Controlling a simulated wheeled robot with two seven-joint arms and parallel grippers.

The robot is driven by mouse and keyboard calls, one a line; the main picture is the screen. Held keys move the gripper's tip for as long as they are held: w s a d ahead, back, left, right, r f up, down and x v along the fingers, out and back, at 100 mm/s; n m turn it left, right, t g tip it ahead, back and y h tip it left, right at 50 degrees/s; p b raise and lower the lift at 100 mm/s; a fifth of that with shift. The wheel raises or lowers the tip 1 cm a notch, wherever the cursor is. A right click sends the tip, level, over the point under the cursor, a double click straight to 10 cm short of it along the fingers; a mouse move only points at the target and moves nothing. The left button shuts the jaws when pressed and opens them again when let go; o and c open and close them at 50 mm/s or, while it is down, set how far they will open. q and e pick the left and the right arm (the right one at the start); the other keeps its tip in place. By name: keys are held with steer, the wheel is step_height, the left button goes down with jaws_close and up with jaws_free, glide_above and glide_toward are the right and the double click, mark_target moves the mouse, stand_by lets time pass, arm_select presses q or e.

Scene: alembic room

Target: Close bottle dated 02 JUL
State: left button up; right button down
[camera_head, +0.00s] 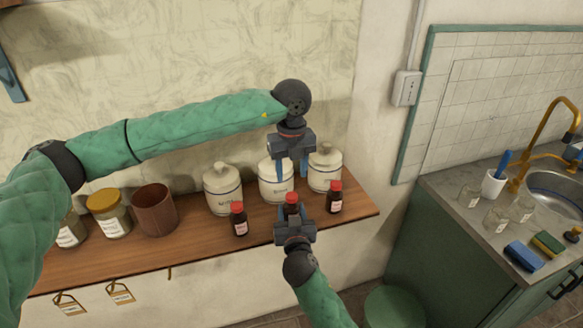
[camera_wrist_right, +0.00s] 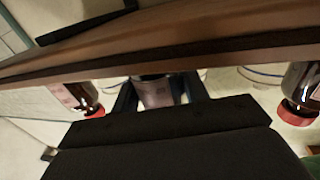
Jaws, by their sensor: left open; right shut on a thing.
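Three small dark bottles with red caps and pale labels stand along the shelf: left bottle (camera_head: 239,222), middle bottle (camera_head: 292,203), right bottle (camera_head: 335,200). The label dates are too small to read. My right gripper (camera_head: 293,220) is shut on the middle bottle from the front. In the right wrist view, turned upside down, the middle bottle (camera_wrist_right: 157,92) is between the fingers, with its cap hidden. My left gripper (camera_head: 291,174) is open, pointing down just above the middle bottle's red cap. I cannot tell whether its fingers touch the cap or whether the cap is seated.
White lidded jars (camera_head: 222,190) stand close behind the bottles. A brown cup (camera_head: 154,209) and a yellow-lidded jar (camera_head: 108,214) stand left on the wooden shelf (camera_head: 200,247). A counter with a sink (camera_head: 553,190) is at the right.

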mark_target(292, 195)
arm_select(q)
step_height(292, 195, down, 8)
steer(key=shift+r, duration=0.25)
jaws_close()
stand_by(0.3)
